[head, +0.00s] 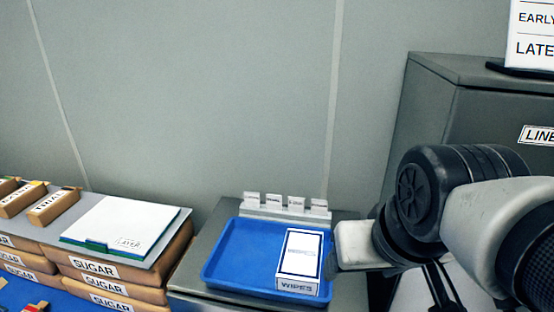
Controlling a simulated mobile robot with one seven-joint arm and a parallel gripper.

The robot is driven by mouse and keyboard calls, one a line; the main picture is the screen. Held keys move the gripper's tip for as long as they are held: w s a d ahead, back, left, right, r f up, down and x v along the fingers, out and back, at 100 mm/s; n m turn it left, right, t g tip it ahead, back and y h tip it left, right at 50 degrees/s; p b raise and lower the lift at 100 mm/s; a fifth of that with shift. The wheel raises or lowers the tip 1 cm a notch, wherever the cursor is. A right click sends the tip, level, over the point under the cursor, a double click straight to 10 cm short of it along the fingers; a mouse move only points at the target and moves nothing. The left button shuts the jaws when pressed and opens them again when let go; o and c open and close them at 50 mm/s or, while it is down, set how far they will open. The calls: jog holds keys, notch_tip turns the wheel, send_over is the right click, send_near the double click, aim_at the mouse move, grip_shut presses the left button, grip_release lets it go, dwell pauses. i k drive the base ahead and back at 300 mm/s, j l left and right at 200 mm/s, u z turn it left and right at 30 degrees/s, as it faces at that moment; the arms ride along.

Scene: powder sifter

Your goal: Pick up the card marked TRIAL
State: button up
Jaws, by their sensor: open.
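Several small white cards (286,202) stand in a row in a white holder (285,213) behind the blue tray. Their print is too small to read surely, so I cannot tell which one is marked TRIAL. A brown bin (54,206) at the far left bears a label that seems to read TRIAL. My arm comes in from the right. My gripper (442,290) seems to be the dark narrow parts at the lower edge, partly cut off, right of the tray and apart from the cards. It is open, with nothing seen in it.
A blue tray (225,265) holds a white WIPES box (300,262) at its right side. Stacked SUGAR packs (95,270) and a white binder (120,222) are at left. A dark cabinet (440,105) with a sign (532,40) stands at right. The tray's left part is clear.

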aim_at(274, 202)
jog(key=u, duration=0.25)
jog(key=i+j+z, duration=0.25)
jog(key=j, duration=0.2)
jog(key=j+z, duration=0.2)
jog(key=j, duration=0.3)
jog(key=j+z, duration=0.25)
jog(key=j, duration=0.25)
